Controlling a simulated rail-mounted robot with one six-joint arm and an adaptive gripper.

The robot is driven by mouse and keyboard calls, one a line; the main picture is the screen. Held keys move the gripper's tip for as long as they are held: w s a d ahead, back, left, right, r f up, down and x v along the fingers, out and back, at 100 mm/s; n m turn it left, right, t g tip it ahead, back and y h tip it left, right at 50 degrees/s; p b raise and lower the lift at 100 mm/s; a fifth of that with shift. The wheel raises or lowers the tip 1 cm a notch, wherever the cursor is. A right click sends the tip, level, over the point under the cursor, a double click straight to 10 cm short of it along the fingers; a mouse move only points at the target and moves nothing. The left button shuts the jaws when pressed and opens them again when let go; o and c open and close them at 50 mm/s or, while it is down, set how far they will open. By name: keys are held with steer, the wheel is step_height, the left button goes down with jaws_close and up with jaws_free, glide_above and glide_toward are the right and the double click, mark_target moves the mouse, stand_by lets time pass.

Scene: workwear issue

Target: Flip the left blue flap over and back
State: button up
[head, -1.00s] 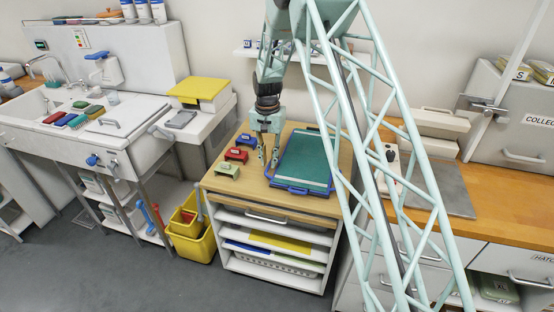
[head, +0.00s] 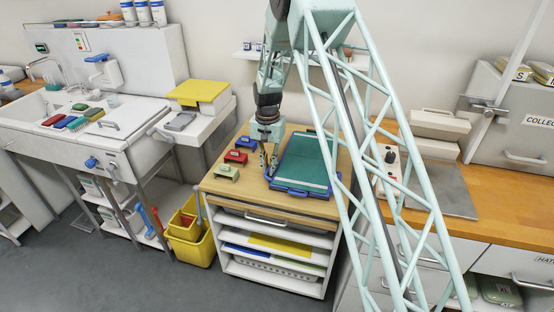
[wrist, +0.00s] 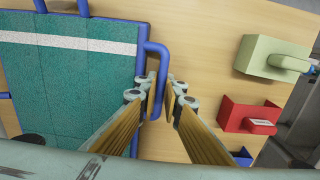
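A teal-green flap panel (head: 303,158) with a white stripe and blue edging lies on the wooden cabinet top (head: 222,187). Its blue handle bar (wrist: 157,64) bends along the panel's side in the wrist view. My gripper (head: 268,166) is low at the panel's left edge in the head view. In the wrist view my gripper's fingertips (wrist: 160,92) stand on either side of the bar with a small gap between them. I cannot tell whether the pads touch the bar. The left finger hides part of the blue edging.
A blue clip-shaped block (head: 245,142), a red one (head: 236,157) and a pale green one (head: 228,173) sit left of my gripper. A yellow-lidded box (head: 198,91) stands on the left counter. An orange-brown worktop (head: 500,218) lies to the right.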

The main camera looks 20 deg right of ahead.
steer(key=shift+f, duration=0.4)
steer(key=shift+c, duration=0.4)
steer(key=shift+a+r, duration=0.1)
steer(key=shift+r, duration=0.05)
steer(key=shift+r, duration=0.2)
steer(key=shift+d+r+p, duration=0.2)
steer(key=shift+r+p, duration=0.4)
steer(key=shift+r, duration=0.75)
steer(key=shift+o, duration=0.4)
steer(key=shift+w, duration=0.1)
steer(key=shift+o, duration=0.2)
steer(key=shift+r, duration=0.15)
steer(key=shift+o, duration=1.2)
steer(key=shift+d+r+p, duration=0.15)
steer(key=shift+r+p, duration=0.1)
steer(key=shift+r, duration=0.35)
steer(key=shift+d+r+p, duration=0.15)
steer(key=shift+r+p, duration=0.05)
steer(key=shift+r, duration=0.35)
